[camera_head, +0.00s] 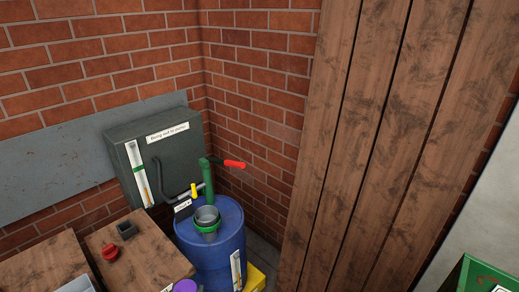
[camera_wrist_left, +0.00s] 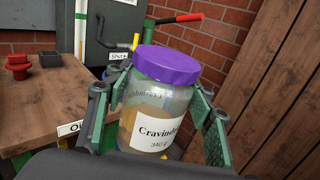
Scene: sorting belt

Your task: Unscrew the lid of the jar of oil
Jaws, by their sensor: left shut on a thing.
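A glass jar (camera_wrist_left: 160,110) with a purple lid (camera_wrist_left: 167,64) and a white label reading "Cravinde…", 340 g, fills the middle of the left wrist view. It holds a tan content in its lower part. The lid sits on the jar. My left gripper (camera_wrist_left: 158,80) is shut on the jar's body, one green-and-grey finger on each side, below the lid. In the head view only the purple lid (camera_head: 185,286) shows at the bottom edge, and the fingers cannot be made out there. My right gripper is in neither view.
A blue barrel (camera_head: 222,243) carries a grey funnel and a green pump with a red handle (camera_head: 234,164). A grey cabinet (camera_head: 150,150) stands against the brick wall. A wooden counter (camera_head: 140,245) holds a red knob-like part (camera_head: 110,252). Brown planks (camera_head: 375,140) stand at the right.

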